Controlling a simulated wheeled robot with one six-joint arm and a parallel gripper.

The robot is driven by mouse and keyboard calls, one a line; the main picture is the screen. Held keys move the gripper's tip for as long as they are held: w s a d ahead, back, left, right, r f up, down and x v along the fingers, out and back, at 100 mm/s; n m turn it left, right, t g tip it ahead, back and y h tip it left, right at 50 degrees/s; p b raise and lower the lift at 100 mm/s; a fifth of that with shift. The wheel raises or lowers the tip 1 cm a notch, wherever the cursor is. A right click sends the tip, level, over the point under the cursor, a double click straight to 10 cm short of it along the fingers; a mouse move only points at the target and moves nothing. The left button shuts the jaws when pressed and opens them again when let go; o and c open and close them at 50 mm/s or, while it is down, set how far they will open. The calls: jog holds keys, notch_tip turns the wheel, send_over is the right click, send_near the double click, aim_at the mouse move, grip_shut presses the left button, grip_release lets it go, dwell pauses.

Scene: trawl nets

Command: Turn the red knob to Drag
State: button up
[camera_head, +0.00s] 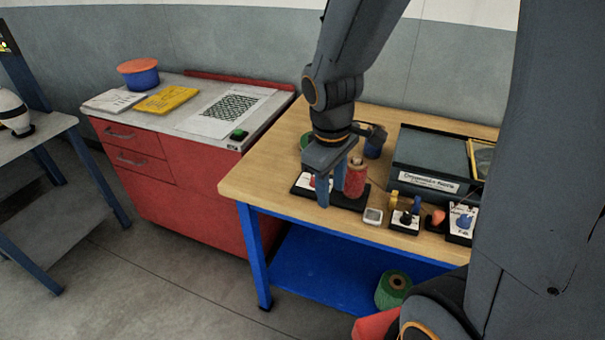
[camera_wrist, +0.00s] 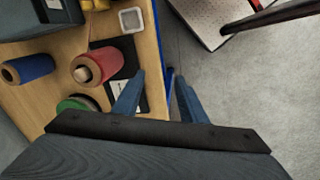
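My gripper (camera_head: 331,188) hangs fingers down over the front left of the wooden workbench, at a black plate (camera_head: 346,201) with a white label. Its two blue fingers stand apart with nothing visible between them, also in the wrist view (camera_wrist: 158,98). A small red patch (camera_head: 312,182) on the label, just left of a finger, may be the red knob; the finger partly covers it. No pointer or Drag lettering is readable. In the wrist view the black plate (camera_wrist: 127,68) is partly behind a finger, and no knob can be made out there.
A red spool (camera_head: 356,180) stands close right of the fingers; it also shows in the wrist view (camera_wrist: 100,64). A blue spool (camera_head: 373,147), a white square item (camera_head: 373,216), small devices (camera_head: 404,217) and a grey case (camera_head: 428,162) occupy the bench. Bench wood at left is clear.

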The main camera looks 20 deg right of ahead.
jog(key=w+a+n+t+h+p, duration=0.1)
jog(key=w+a+n+h+p, duration=0.15)
jog(key=w+n, duration=1.2)
jog(key=f, duration=0.2)
jog(key=s+d+f+n, duration=0.1)
jog(key=f, duration=0.1)
jog(key=d+f+n, duration=0.1)
jog(key=f, duration=0.1)
jog(key=shift+s+d+f, duration=0.15)
jog(key=shift+d+f, duration=0.05)
jog(key=shift+f, duration=0.2)
grip_shut()
